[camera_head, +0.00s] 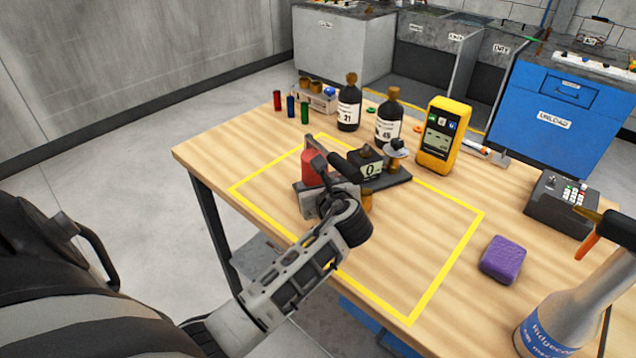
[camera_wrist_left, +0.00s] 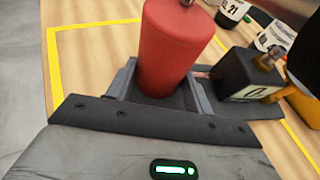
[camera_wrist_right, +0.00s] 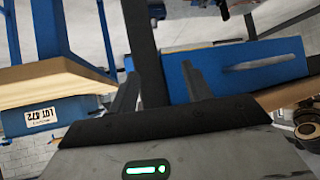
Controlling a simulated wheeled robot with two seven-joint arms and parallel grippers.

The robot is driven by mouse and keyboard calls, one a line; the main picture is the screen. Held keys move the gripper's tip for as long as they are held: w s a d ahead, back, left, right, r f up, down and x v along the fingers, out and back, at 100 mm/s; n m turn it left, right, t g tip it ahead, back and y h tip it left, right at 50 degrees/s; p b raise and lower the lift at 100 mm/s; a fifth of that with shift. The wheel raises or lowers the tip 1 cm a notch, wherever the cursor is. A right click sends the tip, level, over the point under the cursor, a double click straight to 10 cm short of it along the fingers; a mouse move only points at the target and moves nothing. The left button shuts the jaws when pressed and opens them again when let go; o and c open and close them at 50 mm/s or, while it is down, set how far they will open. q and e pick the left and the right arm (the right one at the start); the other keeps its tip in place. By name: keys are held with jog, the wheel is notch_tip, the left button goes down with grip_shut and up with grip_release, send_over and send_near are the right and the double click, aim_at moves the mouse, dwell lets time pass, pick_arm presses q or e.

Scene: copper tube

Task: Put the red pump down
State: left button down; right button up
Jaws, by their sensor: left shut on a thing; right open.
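The red pump (camera_head: 312,168) is upright at the yellow-outlined area of the wooden table, partly hidden by my left gripper (camera_head: 322,190). In the left wrist view the red body (camera_wrist_left: 175,50) stands between the two fingers of my left gripper (camera_wrist_left: 163,88), which is shut on it. A black gauge box reading 0 (camera_head: 367,165) stands close to its right, by a dark plate (camera_head: 395,184). I cannot tell whether the pump's bottom touches what is under it. My right gripper (camera_wrist_right: 160,90) is open and empty in the right wrist view; it is out of the head view.
Two dark bottles (camera_head: 348,108) and a yellow meter (camera_head: 443,138) stand behind. A purple block (camera_head: 502,260), a keypad box (camera_head: 560,203) and a large bottle (camera_head: 570,310) are on the right. The front of the yellow outline (camera_head: 445,262) is clear.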

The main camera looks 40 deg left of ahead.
pick_arm(q)
jog(key=shift+w+r, duration=0.15)
jog(key=shift+r, duration=0.2)
jog(key=c, duration=0.9)
grip_release()
jog(key=shift+f, duration=0.45)
jog(key=shift+c, duration=0.2)
jog(key=o, duration=0.3)
jog(key=shift+s, duration=0.2)
jog(key=shift+o, duration=0.2)
jog(key=v, duration=1.2)
jog(key=shift+s+r, duration=0.1)
